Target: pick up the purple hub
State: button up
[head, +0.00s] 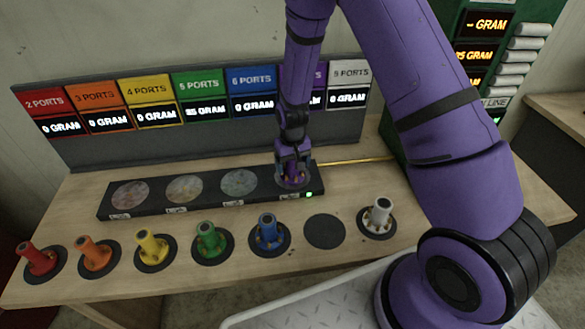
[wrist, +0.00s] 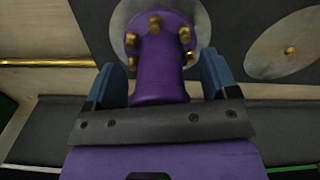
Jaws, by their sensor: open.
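The purple hub (head: 292,179) stands on the rightmost round pad of the black scale strip (head: 150,205), beside a small green light. In the wrist view the purple hub (wrist: 160,65) shows its post and a ring of gold ports on a round base. My gripper (head: 292,158) is directly above and around the hub, pointing down. In the wrist view my gripper (wrist: 165,78) is open, with one blue finger on each side of the post and slim gaps beside it. The hub's far side is hidden.
Red (head: 39,259), orange (head: 95,253), yellow (head: 152,246), green (head: 210,239), blue (head: 268,232) and white (head: 379,216) hubs stand on dark discs along the front. The dark disc (head: 324,231) between blue and white is empty. A sign panel (head: 190,140) stands behind.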

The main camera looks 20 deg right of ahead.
jog(key=shift+f, duration=0.15)
jog(key=c, duration=1.4)
grip_shut()
